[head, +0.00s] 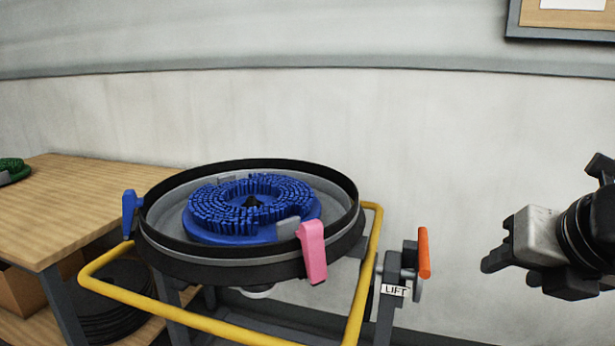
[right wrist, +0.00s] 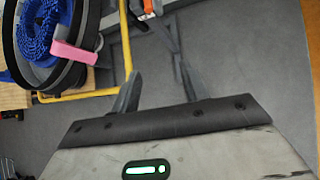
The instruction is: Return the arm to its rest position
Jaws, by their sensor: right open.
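My right gripper (head: 497,252) is at the right of the head view, apart from the scrubber tank and its lift. In the right wrist view its two fingers (right wrist: 158,92) stand apart with only grey floor between them, so it is open and empty. The round black-rimmed tank (head: 165,262) sits in the middle of the head view, with a blue bristle brush (head: 250,208) inside it. A pink latch (head: 313,252) hangs over its front right rim. A blue latch (head: 130,213) is at its left. My left gripper is not in view.
A yellow tube frame (head: 220,328) surrounds the tank. The lift post with an orange handle (head: 424,253) and a LIFT label stands between the tank and my right gripper. A wooden table (head: 75,205) is at left, with a green brush (head: 12,166). Floor (right wrist: 225,70) below the gripper is clear.

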